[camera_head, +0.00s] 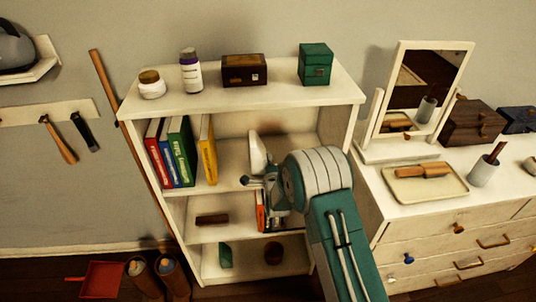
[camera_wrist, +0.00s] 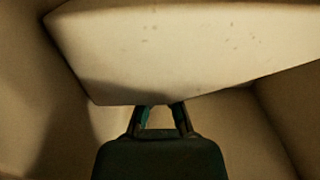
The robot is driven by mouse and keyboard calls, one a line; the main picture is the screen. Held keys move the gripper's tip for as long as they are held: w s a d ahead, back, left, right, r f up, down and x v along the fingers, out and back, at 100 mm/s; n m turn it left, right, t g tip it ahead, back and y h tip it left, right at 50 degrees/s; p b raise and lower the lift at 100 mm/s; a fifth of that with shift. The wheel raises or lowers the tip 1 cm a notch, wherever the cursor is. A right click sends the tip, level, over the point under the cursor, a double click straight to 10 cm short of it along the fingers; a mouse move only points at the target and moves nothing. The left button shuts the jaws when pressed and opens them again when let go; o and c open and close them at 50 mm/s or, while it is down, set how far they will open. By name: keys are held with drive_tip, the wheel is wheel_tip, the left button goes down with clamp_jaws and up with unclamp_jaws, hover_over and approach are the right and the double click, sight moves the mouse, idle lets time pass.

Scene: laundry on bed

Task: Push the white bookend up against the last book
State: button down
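The white bookend (camera_head: 257,152) stands on the upper shelf of the white bookcase, right of the books. The last book, yellow (camera_head: 208,150), leans slightly, with a clear gap between it and the bookend. My gripper (camera_head: 247,181) is at the shelf front, just below the bookend in the picture. In the wrist view a large pale slab, apparently the bookend (camera_wrist: 180,50), fills the top. My gripper's fingers (camera_wrist: 164,110) reach its lower edge there; their tips are hidden, so I cannot tell whether they are open or shut, or touching it.
Red, blue and green (camera_head: 182,150) books stand left of the yellow one. The bookcase top (camera_head: 215,98) holds jars and boxes. A lower shelf holds a dark item (camera_head: 212,219) and an orange-spined book (camera_head: 260,211) beside my arm. A dresser with a mirror (camera_head: 420,90) stands at right.

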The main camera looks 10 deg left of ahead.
sight(260, 160)
drive_tip(key=shift+s+a, duration=0.2)
drive_tip(key=shift+a, duration=0.4)
drive_tip(key=shift+s+a, duration=0.15)
drive_tip(key=shift+a, duration=0.4)
drive_tip(key=shift+s+a, duration=0.1)
drive_tip(key=shift+a, duration=0.2)
drive_tip(key=shift+s+a, duration=0.4)
drive_tip(key=shift+a, duration=0.95)
drive_tip(key=shift+s+a, duration=0.35)
drive_tip(key=shift+a, duration=1)
drive_tip(key=shift+s+a, duration=0.4)
drive_tip(key=shift+a, duration=0.95)
drive_tip(key=shift+d, duration=0.15)
drive_tip(key=shift+w+d, duration=0.25)
drive_tip(key=shift+d, duration=0.45)
drive_tip(key=shift+w+d, duration=0.2)
drive_tip(key=shift+d, duration=0.45)
drive_tip(key=v, duration=1.4)
drive_tip(key=shift+r, duration=0.1)
